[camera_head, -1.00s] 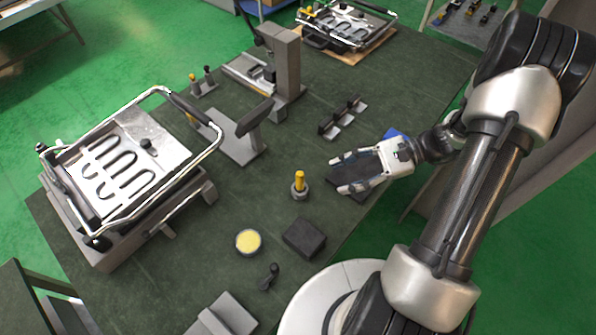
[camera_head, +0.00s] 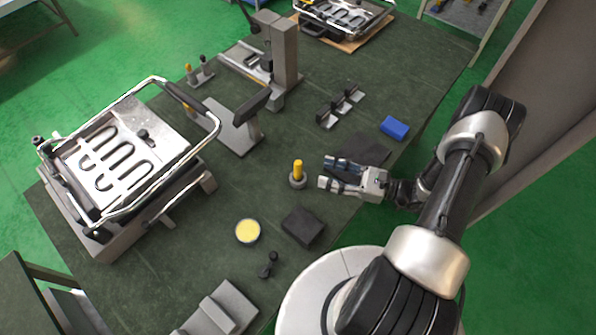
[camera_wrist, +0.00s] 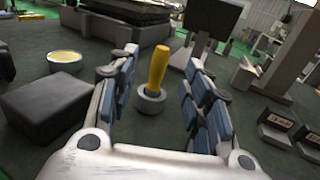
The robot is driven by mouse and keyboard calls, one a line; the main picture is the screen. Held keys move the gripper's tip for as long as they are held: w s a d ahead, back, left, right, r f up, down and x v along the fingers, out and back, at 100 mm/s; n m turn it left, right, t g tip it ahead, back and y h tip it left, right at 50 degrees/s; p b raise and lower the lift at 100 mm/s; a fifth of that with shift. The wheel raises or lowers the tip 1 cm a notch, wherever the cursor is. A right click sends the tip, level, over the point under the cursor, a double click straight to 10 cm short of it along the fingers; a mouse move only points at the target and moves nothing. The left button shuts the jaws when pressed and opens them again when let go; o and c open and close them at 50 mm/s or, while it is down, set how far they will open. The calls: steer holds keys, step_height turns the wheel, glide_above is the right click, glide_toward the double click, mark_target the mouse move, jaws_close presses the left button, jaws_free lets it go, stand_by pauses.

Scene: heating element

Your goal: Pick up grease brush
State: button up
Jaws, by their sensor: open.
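The grease brush (camera_head: 298,168) has a yellow handle and stands upright in a small grey round holder (camera_head: 298,181) on the dark green table. Its lower end is hidden in the holder. In the wrist view the yellow handle (camera_wrist: 158,68) shows between my fingers and beyond their tips, leaning slightly right in the picture, with the holder (camera_wrist: 149,101) below it. My gripper (camera_head: 324,172) is open and empty, just right of the brush in the head view, with its fingers pointing at it. It does not visibly touch the brush.
A yellow grease tin (camera_head: 248,231), a black block (camera_head: 303,227) and a small black object (camera_head: 268,265) lie nearer. A blue block (camera_head: 394,128) and grey brackets (camera_head: 341,106) are farther back. A metal fixture with heating elements (camera_head: 120,160) stands left.

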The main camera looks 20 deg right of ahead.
mark_target(298, 162)
steer(key=b+x, duration=0.1)
steer(key=x, duration=0.9)
steer(key=shift+w+d, duration=0.1)
steer(key=shift+w, duration=0.05)
steer(key=shift+c, duration=0.5)
jaws_close()
